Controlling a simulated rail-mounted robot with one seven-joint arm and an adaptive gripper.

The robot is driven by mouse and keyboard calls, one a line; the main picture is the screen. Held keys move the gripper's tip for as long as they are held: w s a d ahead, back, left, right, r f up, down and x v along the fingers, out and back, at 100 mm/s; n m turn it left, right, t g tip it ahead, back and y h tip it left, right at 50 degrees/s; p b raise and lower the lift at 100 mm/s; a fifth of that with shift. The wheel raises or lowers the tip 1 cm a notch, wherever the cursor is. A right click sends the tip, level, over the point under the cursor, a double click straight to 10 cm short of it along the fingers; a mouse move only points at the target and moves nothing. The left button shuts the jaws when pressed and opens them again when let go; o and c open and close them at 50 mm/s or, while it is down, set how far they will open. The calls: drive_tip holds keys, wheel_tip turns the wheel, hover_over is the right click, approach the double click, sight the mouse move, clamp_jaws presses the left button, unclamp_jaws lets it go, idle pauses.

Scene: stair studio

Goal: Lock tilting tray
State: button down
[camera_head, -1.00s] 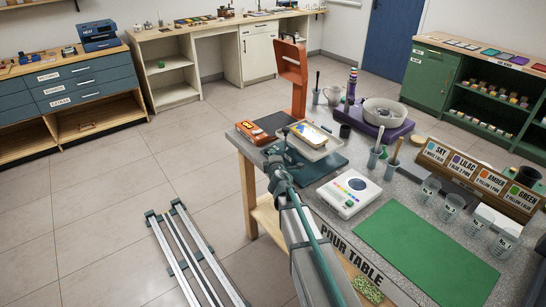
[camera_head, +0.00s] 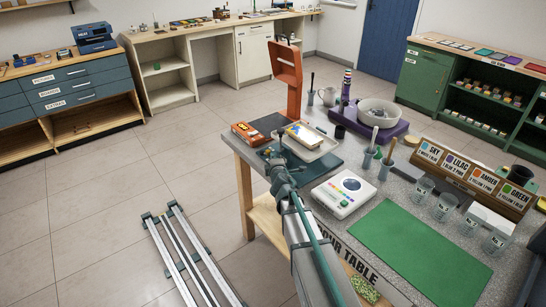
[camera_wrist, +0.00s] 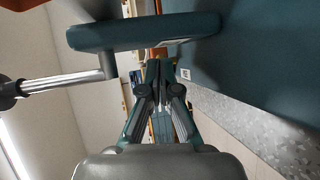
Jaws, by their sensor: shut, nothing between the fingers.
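The tilting tray (camera_head: 327,149) is a shallow white tray at the near left of the pour table, above a dark teal base plate (camera_head: 322,172). A white and yellow item (camera_head: 305,135) lies in it. Whether the tray is locked cannot be told. My gripper (camera_head: 269,153) is at the table's left edge, beside the tray's left side, partly hidden by my arm. In the wrist view my gripper (camera_wrist: 155,68) is shut and empty. Close by are a rounded teal piece (camera_wrist: 145,32) and a metal rod (camera_wrist: 65,82) with a dark knob (camera_wrist: 8,88); contact cannot be told.
An orange box (camera_head: 250,135) and a tall orange stand (camera_head: 289,80) are near the tray. A white device (camera_head: 343,193), cups with sticks (camera_head: 369,158) and a green mat (camera_head: 420,250) lie to its right.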

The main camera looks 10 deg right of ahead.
drive_tip(key=v, duration=0.3)
drive_tip(key=d+v, duration=0.1)
drive_tip(key=v, duration=0.3)
drive_tip(key=d+p+v, duration=0.1)
drive_tip(key=v, duration=0.2)
drive_tip(key=shift+s+d+r, duration=0.15)
drive_tip(key=shift+s+d, duration=0.1)
drive_tip(key=shift+s, duration=0.2)
drive_tip(key=shift+a+f, duration=0.25)
drive_tip(key=shift+a, duration=0.1)
drive_tip(key=w+a+m+b, duration=0.3)
drive_tip(key=a+m+b, duration=0.55)
drive_tip(key=a, duration=0.65)
drive_tip(key=d+m+h+b, duration=0.1)
drive_tip(key=m+h, duration=0.1)
drive_tip(key=m, duration=0.2)
drive_tip(key=d+m+g+h+b, duration=0.1)
drive_tip(key=d+m+h, duration=0.1)
drive_tip(key=m, duration=0.3)
drive_tip(key=s+d+m+h+b, duration=0.1)
drive_tip(key=m+h, duration=0.1)
drive_tip(key=m, duration=0.3)
drive_tip(key=shift+s+d+r+g, duration=0.1)
drive_tip(key=shift+d+r+g, duration=0.15)
drive_tip(key=shift+d+g, duration=0.15)
